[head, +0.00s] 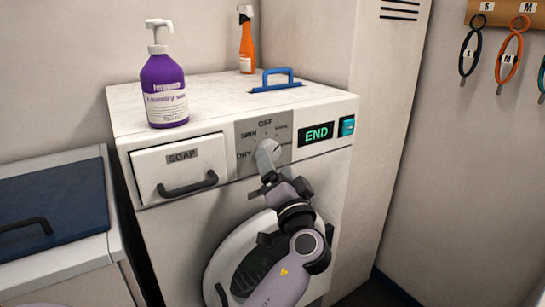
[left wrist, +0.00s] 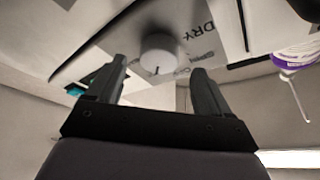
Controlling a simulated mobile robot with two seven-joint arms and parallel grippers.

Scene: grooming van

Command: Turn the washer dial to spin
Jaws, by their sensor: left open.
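The washer (head: 330,185) stands in the middle of the head view. Its white round dial (head: 266,148) sits on a grey panel (head: 283,133) with labels around it; OFF is at the top, SPIN at upper left and DRY at left. My left gripper (head: 270,172) is just below and in front of the dial, partly covering it. In the left wrist view the dial (left wrist: 160,54) lies centred ahead of the open fingers (left wrist: 160,78), with a finger to each side; I cannot tell whether they touch it. A small dark mark shows at the dial's edge there.
A green END display (head: 316,133) and teal button (head: 347,126) are right of the dial. The soap drawer (head: 178,165) is left.

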